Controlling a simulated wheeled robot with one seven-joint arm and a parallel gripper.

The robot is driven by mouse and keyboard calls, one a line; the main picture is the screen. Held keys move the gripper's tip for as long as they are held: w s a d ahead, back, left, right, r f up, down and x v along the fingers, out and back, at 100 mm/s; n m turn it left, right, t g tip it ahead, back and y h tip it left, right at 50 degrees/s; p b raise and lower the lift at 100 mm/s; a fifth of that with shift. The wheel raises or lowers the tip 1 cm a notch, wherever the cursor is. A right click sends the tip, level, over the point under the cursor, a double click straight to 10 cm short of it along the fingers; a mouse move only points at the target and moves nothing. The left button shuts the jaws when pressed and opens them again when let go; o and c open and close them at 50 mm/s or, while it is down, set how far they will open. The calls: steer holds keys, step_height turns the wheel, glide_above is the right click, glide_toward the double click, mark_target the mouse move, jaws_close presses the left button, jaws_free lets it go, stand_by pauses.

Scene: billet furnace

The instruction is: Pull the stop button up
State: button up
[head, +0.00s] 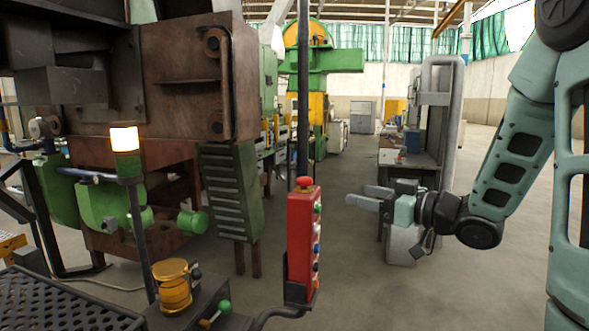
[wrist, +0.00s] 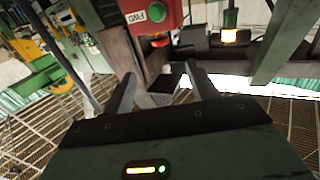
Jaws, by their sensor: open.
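The stop button (head: 305,182) is a red mushroom knob on top of a narrow red control box (head: 302,235) in the middle of the head view. In the wrist view, which looks upside down, the red knob (wrist: 160,41) sticks out below the red box (wrist: 170,12), beyond my fingertips and roughly between them across the picture. My gripper (head: 357,194) is to the right of the box in the head view, near the height of the knob and apart from it. In the wrist view my gripper (wrist: 160,74) is open with nothing between the fingers.
A dark pole (head: 303,90) rises behind the box. A lit beacon (head: 125,139) and a brass-coloured cylinder (head: 173,286) stand to its left, near the brown furnace (head: 187,85). A workbench (head: 409,160) is behind my gripper. Open floor lies between box and gripper.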

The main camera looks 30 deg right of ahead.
mark_target(305, 178)
steer(key=p+x, duration=0.2)
steer(key=x, duration=0.3)
steer(key=p+x, duration=0.2)
steer(key=x, duration=0.4)
steer(key=p+x, duration=0.2)
steer(key=x, duration=0.4)
steer(key=shift+r, duration=0.3)
steer(key=c, duration=1.2)
steer(key=shift+r, duration=0.7)
jaws_close()
steer(key=o, duration=1.2)
jaws_free()
steer(key=shift+s, duration=0.1)
